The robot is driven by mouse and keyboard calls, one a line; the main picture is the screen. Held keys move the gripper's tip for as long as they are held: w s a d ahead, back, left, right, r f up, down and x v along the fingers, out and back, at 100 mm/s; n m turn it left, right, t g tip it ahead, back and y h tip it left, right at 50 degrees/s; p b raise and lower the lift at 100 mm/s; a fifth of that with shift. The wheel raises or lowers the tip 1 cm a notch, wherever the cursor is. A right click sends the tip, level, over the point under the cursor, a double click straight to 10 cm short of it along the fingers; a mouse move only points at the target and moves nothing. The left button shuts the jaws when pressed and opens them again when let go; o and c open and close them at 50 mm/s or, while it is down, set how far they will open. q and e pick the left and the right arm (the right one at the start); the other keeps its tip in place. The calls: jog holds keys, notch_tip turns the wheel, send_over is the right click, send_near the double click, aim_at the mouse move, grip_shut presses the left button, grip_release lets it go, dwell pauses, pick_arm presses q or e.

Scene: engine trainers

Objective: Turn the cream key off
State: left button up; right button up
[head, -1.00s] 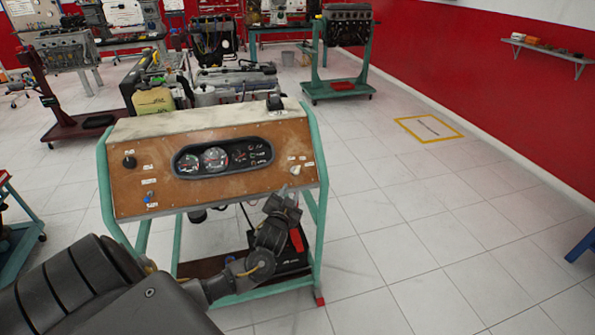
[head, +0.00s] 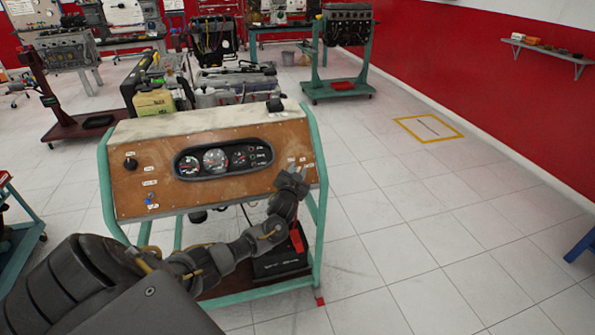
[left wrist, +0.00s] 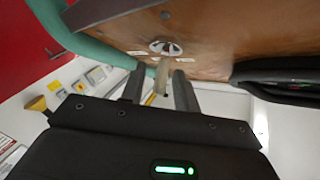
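The cream key (left wrist: 162,76) sticks out of a round switch (left wrist: 167,47) on the brown panel, as the left wrist view shows. My left gripper (left wrist: 158,75) is open, with one finger on each side of the key and a gap visible beside it. In the head view my left gripper (head: 292,182) is at the right end of the trainer's panel (head: 225,192) and covers most of the key. My right gripper is in neither view.
The panel carries a gauge cluster (head: 222,159), a black knob (head: 130,163) at left and a blue switch (head: 149,199) below it. A green frame (head: 318,165) edges the panel close to the gripper.

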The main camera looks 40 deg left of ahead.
pick_arm(q)
jog(key=shift+w+a, duration=0.1)
jog(key=shift+w, duration=0.05)
grip_shut()
jog(key=shift+f, duration=0.1)
